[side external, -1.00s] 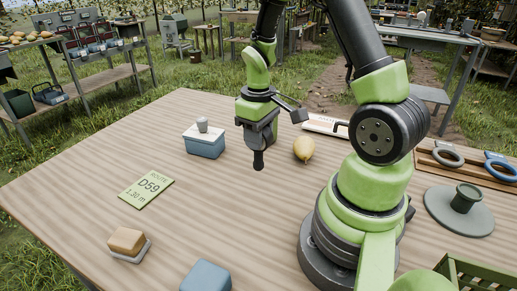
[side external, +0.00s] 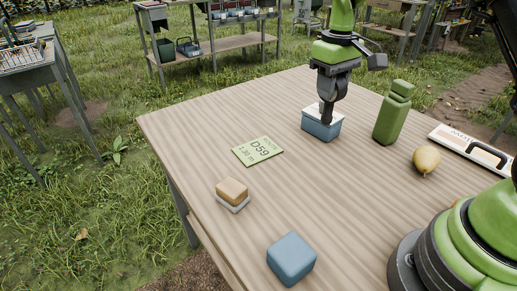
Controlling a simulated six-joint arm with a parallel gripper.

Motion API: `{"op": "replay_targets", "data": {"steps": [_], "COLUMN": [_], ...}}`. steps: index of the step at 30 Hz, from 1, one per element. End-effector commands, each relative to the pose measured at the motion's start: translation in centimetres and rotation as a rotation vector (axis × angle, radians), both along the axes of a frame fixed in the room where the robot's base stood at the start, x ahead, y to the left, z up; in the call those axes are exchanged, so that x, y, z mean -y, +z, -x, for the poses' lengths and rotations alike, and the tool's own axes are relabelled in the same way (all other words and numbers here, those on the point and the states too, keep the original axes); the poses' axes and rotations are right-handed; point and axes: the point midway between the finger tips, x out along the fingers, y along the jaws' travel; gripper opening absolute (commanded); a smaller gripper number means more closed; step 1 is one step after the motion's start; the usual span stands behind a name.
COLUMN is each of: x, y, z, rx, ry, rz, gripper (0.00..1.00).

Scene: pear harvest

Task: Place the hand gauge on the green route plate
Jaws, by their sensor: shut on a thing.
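The green route plate (side external: 258,151), marked D59, lies flat and bare left of centre on the table. A blue box with a white top (side external: 322,126) stands to its right, apart from it. My gripper (side external: 326,117) points down onto the box's top, shut where the box's grey knob stands; the fingers hide the knob. The box appears to rest on the table. I cannot tell for sure which object is the hand gauge; a white panel with a black handle (side external: 480,150) lies at the right.
A tan-topped block (side external: 232,193) and a blue block (side external: 291,258) sit near the front edge. The table around the plate is clear.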

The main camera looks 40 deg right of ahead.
Motion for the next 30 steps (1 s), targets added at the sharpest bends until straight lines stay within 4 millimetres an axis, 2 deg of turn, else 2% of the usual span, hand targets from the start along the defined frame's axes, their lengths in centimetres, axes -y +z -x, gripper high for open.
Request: {"op": "replay_targets", "data": {"steps": [1,6,10,15,20,27,30], "x": [-1.0,-4.5,-7.2,-9.8,-10.8,-10.9,-10.9], "y": [-0.1,0.0,0.0,0.0,-0.6,-5.0,-6.1], "z": [-1.5,-5.3,-7.2,-8.4,-8.7,-8.7,-8.7], "rx": [0.003,0.003,0.008,0.012,0.011,0.010,0.013], "ry": [0.014,0.033,0.042,0.043,0.043,0.042,0.042], "rz": [0.003,0.004,0.000,-0.007,-0.009,-0.010,-0.010], "gripper": [0.04,0.04,0.04,0.04,0.04,0.04,0.04]}}
